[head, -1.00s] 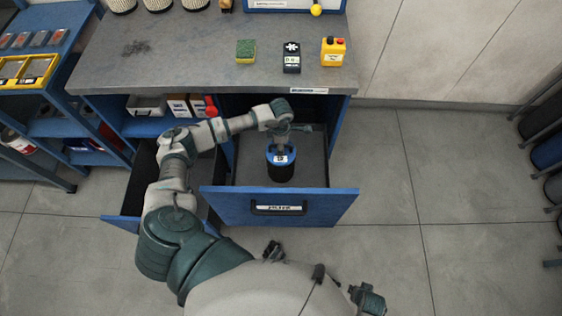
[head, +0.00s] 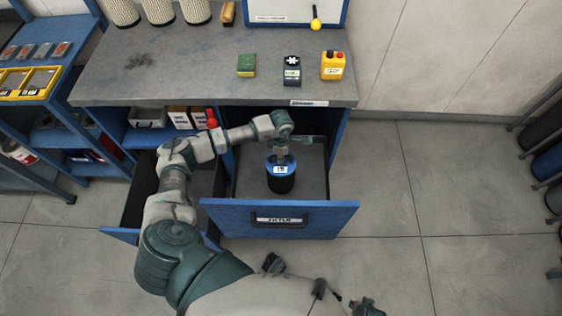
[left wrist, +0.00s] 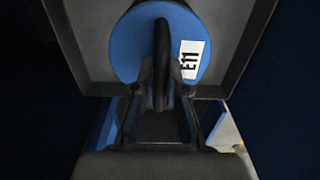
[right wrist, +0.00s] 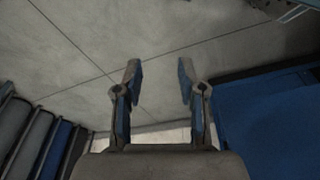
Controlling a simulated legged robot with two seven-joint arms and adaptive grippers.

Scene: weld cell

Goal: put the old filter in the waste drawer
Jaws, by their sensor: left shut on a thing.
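The old filter (head: 280,184) is a dark cylinder with a blue top and a white label, upright inside the open drawer. Its blue top (left wrist: 133,50), with the label reading E11, also shows in the left wrist view. My left gripper (head: 282,157) is above it, shut on the dark handle across its top. I cannot tell whether the filter's base touches the drawer floor. My right gripper (right wrist: 157,80) is open and empty over the floor.
A second open drawer (head: 139,198) is left, partly behind my left arm. The floor at right is clear up to a rack (head: 545,165).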

